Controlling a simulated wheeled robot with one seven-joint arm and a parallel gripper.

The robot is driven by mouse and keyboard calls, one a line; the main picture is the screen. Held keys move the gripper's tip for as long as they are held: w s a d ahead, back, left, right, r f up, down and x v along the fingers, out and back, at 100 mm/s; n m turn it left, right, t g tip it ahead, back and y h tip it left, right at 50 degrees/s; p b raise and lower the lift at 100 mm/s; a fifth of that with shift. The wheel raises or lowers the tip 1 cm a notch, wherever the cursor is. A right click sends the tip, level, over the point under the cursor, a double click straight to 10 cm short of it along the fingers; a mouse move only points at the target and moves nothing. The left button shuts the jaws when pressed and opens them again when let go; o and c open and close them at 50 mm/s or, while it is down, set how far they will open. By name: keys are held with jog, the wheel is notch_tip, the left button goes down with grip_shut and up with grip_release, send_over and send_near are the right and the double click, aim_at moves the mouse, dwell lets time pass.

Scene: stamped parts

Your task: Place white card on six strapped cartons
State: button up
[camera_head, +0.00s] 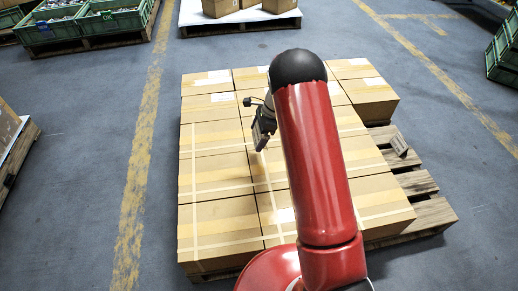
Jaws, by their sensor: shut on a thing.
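The strapped cartons (222,176) are brown boxes with pale straps running across their tops, in the near part of a larger block of cartons on a pallet. My red arm crosses the block and hides part of it. My gripper (261,139) is small and dark here, just left of the arm and over the cartons. It is shut on a thin pale thing, apparently the white card, of which only a sliver shows. I cannot tell how high it is above the carton tops.
The wooden pallet (428,213) shows bare slats on the right. Unstrapped cartons (207,107) with white labels stand at the back of the block. Green crates (84,22) are at the far left, and another pallet with cartons (222,7) is at the back. Blue-grey floor with yellow lines lies between.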

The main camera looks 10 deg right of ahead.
jog(key=shift+f, duration=4)
jog(key=shift+f, duration=0.1)
